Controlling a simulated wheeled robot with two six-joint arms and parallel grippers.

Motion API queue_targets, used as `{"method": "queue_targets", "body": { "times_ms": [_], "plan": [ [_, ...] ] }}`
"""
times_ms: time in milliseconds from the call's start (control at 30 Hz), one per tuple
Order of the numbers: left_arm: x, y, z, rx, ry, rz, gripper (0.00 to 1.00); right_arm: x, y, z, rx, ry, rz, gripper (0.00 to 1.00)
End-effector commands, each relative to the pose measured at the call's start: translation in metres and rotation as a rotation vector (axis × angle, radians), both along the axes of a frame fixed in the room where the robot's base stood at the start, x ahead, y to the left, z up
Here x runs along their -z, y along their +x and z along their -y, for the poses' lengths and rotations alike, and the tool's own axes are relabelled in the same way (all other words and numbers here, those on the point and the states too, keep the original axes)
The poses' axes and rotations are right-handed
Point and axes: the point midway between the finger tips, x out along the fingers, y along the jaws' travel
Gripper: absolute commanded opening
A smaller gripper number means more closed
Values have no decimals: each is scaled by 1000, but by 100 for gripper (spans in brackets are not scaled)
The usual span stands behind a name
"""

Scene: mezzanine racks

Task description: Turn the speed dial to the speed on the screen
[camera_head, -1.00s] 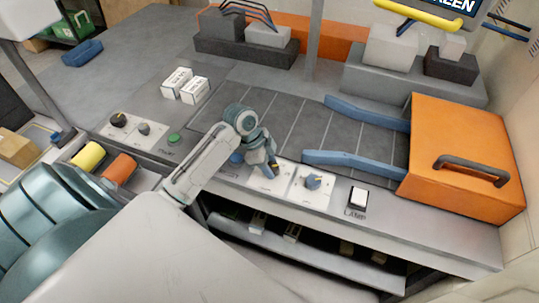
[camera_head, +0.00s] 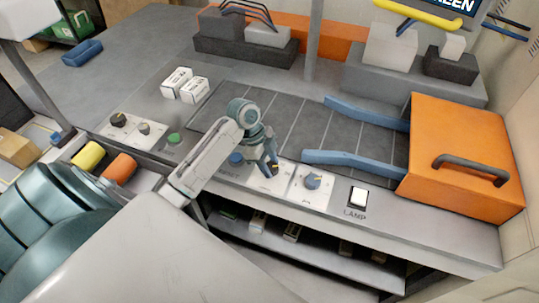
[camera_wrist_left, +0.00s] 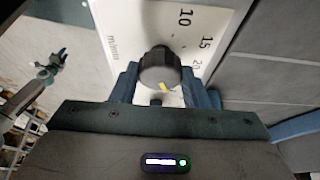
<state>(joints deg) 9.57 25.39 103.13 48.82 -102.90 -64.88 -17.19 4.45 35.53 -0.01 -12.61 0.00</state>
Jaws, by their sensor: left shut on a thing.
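The speed dial (camera_wrist_left: 159,70) is a dark round knob with a yellow mark, on a white plate (camera_wrist_left: 185,18) printed with 10, 15, 20 and m/min in the left wrist view. My left gripper (camera_wrist_left: 165,88) is shut on the dial, one blue finger on each side. In the head view my left gripper (camera_head: 271,168) sits over the dial's plate at the panel's front edge and mostly hides the dial. The screen (camera_head: 455,4) is cut off at the top right; only part of its lettering shows, and no speed can be read.
Two white boxes (camera_head: 186,84) stand behind. An orange housing (camera_head: 464,155) is at right.

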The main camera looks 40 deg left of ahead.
Motion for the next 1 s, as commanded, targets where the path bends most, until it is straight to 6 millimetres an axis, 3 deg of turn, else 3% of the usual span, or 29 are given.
{"method": "queue_targets", "body": {
  "times_ms": [33, 133, 533, 1000],
  "plan": [
    [-1, 0, 0, 0, 0, 2, 45, 0, 0, 0, 0, 0, 0, 36],
    [-1, 0, 0, 1, -1, 1, 62, 0, 0, 0, 0, 0, 0, 36],
    [-8, 0, -4, -1, 1, 4, 62, 3, 0, 0, 0, 0, 0, 36],
    [-86, -7, -36, 0, 3, 4, 62, 22, 0, 3, -1, -3, 0, 36]
  ]
}}
